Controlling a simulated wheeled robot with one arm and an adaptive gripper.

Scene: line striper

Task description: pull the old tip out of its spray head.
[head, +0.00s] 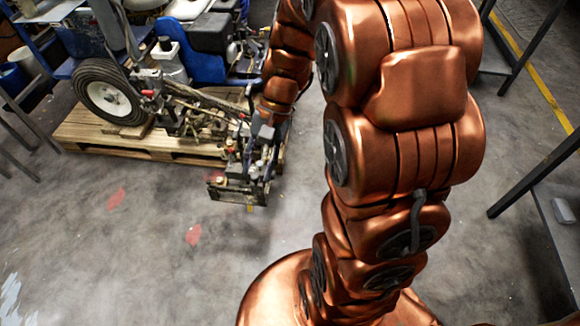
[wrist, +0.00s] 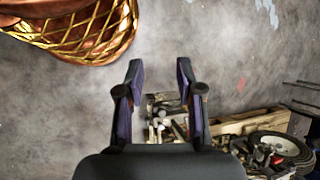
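The line striper (head: 150,75) stands on a wooden pallet. Its spray assembly (head: 240,185) is a dark frame with small fittings at the pallet's front right corner. My copper arm reaches down to it, with my gripper (head: 264,132) close above or behind the assembly; its fingers are hard to make out there. In the wrist view my gripper (wrist: 161,80) is open, two dark fingers with purple pads apart and nothing held. Pale and brass-coloured metal fittings (wrist: 163,122) show between the fingers, beyond them. I cannot tell the old tip from the spray head among these.
The pallet (head: 105,140) lies under the striper, with a black-tyred wheel (head: 108,92) at its left. A dark metal table or shelf (head: 545,175) stands at the right. The grey floor (head: 120,240) in front is clear, with red marks.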

